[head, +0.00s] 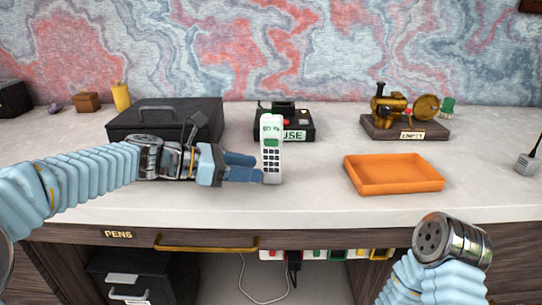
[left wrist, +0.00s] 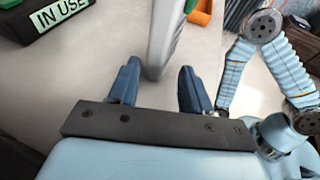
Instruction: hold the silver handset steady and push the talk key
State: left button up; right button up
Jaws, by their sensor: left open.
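The silver handset (head: 271,151) stands upright on the pale desktop, its green screen and dark keys facing me in the head view. The talk key is too small to pick out. My left gripper (head: 259,168) comes in from the left, low down, with its blue fingers open and their tips at the handset's left side. In the left wrist view the handset (left wrist: 165,38) shows from its narrow side, its lower end between the fingertips with gaps visible on both sides. My right gripper is not in view; only part of that arm shows.
Behind the handset is a black unit (head: 284,122) labelled IN USE. A dark box (head: 165,118) stands behind my left arm. An orange tray (head: 393,174) lies to the right, with a brass device (head: 404,107) on a base labelled EMPTY behind it. The desktop between handset and tray is clear.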

aim_at(267, 183)
pick_arm(q)
jog(key=shift+p+x, duration=0.3)
jog(key=shift+x, duration=2.15)
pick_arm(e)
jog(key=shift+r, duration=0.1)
pick_arm(q)
jog(key=shift+c, duration=0.3)
jog(key=c, duration=0.6)
jog(key=shift+o, duration=0.2)
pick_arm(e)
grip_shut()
